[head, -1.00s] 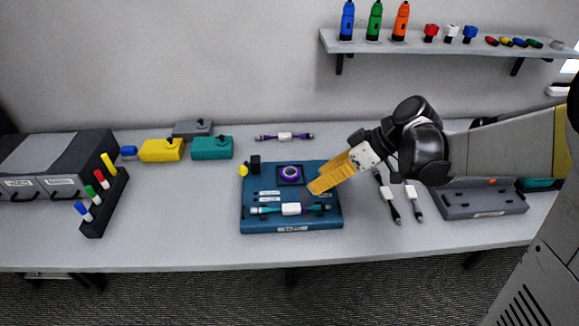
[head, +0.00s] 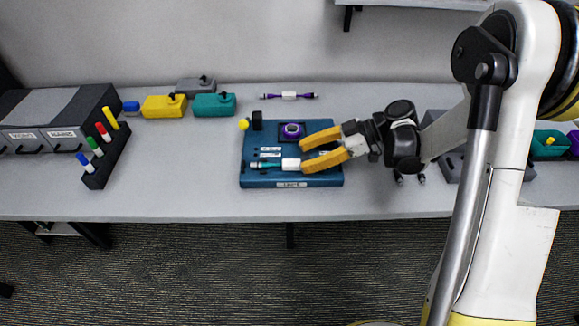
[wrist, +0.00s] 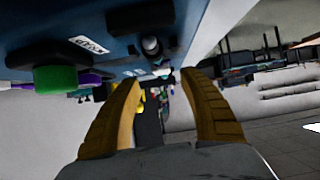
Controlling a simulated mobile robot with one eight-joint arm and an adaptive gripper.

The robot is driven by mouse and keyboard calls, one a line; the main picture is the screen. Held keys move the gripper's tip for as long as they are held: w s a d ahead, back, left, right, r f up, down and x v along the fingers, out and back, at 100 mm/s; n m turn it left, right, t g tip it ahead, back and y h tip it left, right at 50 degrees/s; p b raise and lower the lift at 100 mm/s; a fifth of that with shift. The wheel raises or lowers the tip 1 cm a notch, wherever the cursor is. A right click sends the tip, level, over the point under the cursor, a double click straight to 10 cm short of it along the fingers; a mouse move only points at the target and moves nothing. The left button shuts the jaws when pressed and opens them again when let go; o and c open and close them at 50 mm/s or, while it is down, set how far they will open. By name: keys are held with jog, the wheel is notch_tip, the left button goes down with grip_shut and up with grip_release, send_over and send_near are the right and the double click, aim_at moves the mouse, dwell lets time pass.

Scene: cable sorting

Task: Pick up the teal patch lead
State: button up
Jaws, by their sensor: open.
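The teal patch lead (head: 265,165) lies across the front part of the blue board (head: 255,180), with a white label at its middle. Its right half is hidden behind my gripper (head: 303,157). My gripper is open, its two yellow fingers pointing left over the board's right side, the lower finger near the white label. I cannot tell whether it touches the lead. In the wrist view my gripper (wrist: 163,80) is spread with nothing clearly between the fingers. A green round piece with purple beside it shows at the left there; I cannot tell what it belongs to.
A purple ring (head: 292,130) sits on the board, and a black post (head: 257,120) stands at its back left. A purple lead (head: 289,96) lies behind. Yellow (head: 164,106) and teal boxes (head: 214,105) and a pen rack (head: 107,160) stand left. The table front is clear.

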aim_at(290, 162)
jog(key=b+x, duration=0.2)
jog(key=x, duration=0.2)
jog(key=shift+s+a+f, duration=0.15)
jog(key=shift+a+f, duration=0.1)
jog(key=shift+f, duration=0.05)
jog(key=shift+r, duration=0.1)
grip_shut()
jog(key=shift+r, duration=0.15)
